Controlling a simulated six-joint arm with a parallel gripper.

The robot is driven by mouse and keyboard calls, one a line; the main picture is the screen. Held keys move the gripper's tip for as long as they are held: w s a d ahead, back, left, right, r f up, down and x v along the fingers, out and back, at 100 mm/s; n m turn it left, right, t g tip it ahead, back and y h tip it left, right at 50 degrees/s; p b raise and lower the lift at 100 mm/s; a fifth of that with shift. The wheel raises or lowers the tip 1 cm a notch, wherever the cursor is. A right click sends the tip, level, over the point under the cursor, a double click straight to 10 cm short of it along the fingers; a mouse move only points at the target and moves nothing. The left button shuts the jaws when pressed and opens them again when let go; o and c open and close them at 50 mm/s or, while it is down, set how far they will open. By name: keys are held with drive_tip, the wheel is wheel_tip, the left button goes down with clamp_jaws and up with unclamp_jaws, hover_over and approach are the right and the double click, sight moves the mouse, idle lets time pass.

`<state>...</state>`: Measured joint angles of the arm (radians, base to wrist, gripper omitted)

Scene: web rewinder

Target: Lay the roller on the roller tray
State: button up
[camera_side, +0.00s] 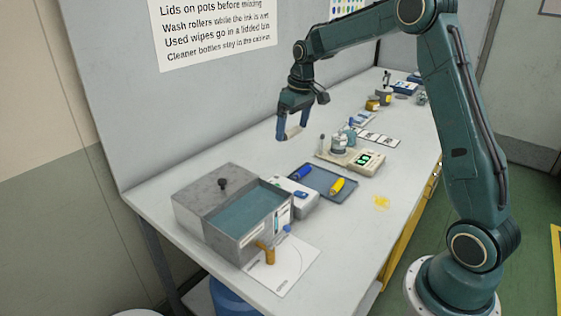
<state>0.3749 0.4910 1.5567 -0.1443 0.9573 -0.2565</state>
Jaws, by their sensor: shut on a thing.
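My gripper (293,127) is in the air above the back part of the bench, pointing down. Its two blue fingers are shut on a small pale roller (293,132), which lies across between the fingertips; the fingers partly hide it. The roller tray (321,179) is a flat dark blue-grey tray on the bench, in front of and below my gripper. A blue roller (303,173) lies at its left side and a yellow one (337,186) at its right, with bare tray between them. The held roller is clear of the tray.
A grey metal box (213,190) with an open teal-lined basin stands at the front left. A white box (296,198) sits beside the tray. A scale (364,162) with a green display and pots stands behind it. The bench's right front is mostly clear.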

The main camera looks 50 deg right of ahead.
drive_tip(key=s+d+t, duration=0.1)
drive_tip(key=s+d, duration=0.3)
drive_tip(key=d, duration=0.8)
drive_tip(key=shift+f, duration=0.35)
drive_tip(key=shift+f, duration=0.1)
wheel_tip(320, 180, down, 16)
drive_tip(key=shift+r, duration=0.2)
drive_tip(key=shift+f, duration=0.1)
drive_tip(key=shift+f, duration=2)
drive_tip(key=shift+f, duration=0.1)
drive_tip(key=o, duration=0.8)
drive_tip(key=shift+c, duration=0.2)
